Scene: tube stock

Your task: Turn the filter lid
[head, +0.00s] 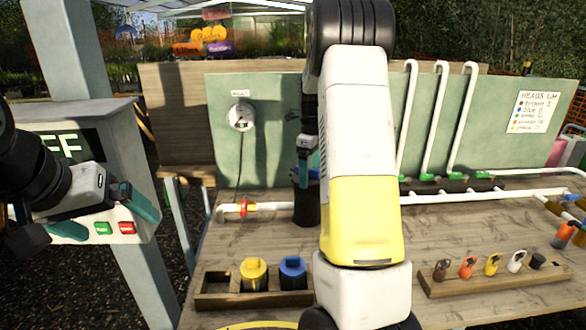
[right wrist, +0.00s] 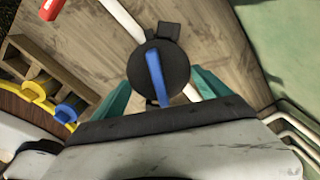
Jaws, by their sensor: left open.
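The filter (head: 306,212) is a dark upright cylinder on the bench, in the white pipe line. Its lid (right wrist: 142,70) is a round black cap with a blue bar (right wrist: 156,76) across it, seen from above in the right wrist view. My right gripper (right wrist: 162,78) is over the lid, its teal fingers apart on either side of the bar; contact with the lid rim cannot be made out. In the head view my right arm partly hides this area, and the right gripper (head: 305,165) is above the filter. My left gripper (head: 104,214) is open and empty at the left, before the grey post box.
A wooden tray (head: 225,300) with yellow and blue caps stands at the front. A rack (head: 450,286) of several coloured tags is at the right. White pipes (head: 412,110) rise along the green panel (head: 270,120), which bears a gauge (head: 240,118). The grey box (head: 130,140) has green and red buttons.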

